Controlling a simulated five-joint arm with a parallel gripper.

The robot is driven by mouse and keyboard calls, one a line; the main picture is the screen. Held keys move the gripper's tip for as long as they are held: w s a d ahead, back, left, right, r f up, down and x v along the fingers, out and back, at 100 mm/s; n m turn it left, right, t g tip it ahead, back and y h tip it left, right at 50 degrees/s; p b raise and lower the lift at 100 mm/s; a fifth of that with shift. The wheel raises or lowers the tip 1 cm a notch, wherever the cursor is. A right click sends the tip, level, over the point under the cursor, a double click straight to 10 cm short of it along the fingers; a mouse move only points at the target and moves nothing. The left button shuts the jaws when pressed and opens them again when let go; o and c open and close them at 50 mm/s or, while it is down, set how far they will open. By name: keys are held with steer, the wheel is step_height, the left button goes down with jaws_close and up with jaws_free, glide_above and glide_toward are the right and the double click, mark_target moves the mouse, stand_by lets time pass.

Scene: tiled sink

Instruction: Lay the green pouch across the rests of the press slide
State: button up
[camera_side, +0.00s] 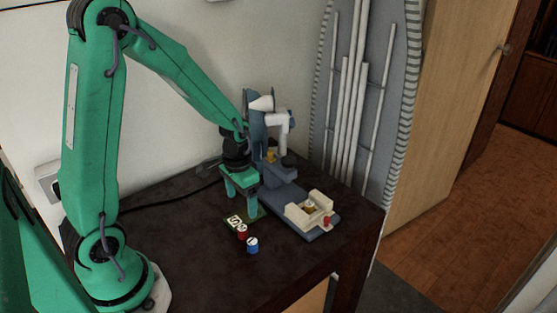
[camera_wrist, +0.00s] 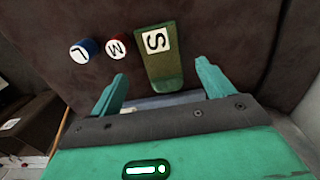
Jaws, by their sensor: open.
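The green pouch (camera_wrist: 167,75) lies flat on the dark tabletop with a white S label at one end. In the side view the pouch (camera_side: 257,214) is partly hidden by my gripper. My gripper (camera_side: 241,207) is open above it. In the wrist view my gripper's fingers (camera_wrist: 160,75) stand apart on either side of the pouch, with gaps and no grip. The press (camera_side: 257,122) stands behind, blue-grey with a white arm. Its slide (camera_side: 320,233) extends to the right of my gripper, carrying cream rests (camera_side: 296,216) with a small brownish piece between them.
A red cylinder (camera_side: 242,232) marked M and a blue cylinder (camera_side: 252,246) marked L stand beside the pouch's labelled end. A red knob (camera_side: 327,219) sits at the slide's front. The front tabletop (camera_side: 205,270) is clear; a grey board (camera_side: 385,75) leans behind.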

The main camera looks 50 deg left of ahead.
mark_target(243, 217)
steer(key=shift+a+f, duration=0.1)
steer(key=shift+f, duration=2.15)
steer(key=shift+c, duration=0.4)
steer(key=c, duration=1.1)
steer(key=shift+o, duration=0.2)
steer(key=shift+r, duration=0.2)
steer(key=shift+w+r, duration=0.1)
steer(key=shift+r, duration=1.7)
steer(key=s+d+r, duration=0.4)
steer(key=d+r, duration=0.3)
steer(key=d, duration=0.4)
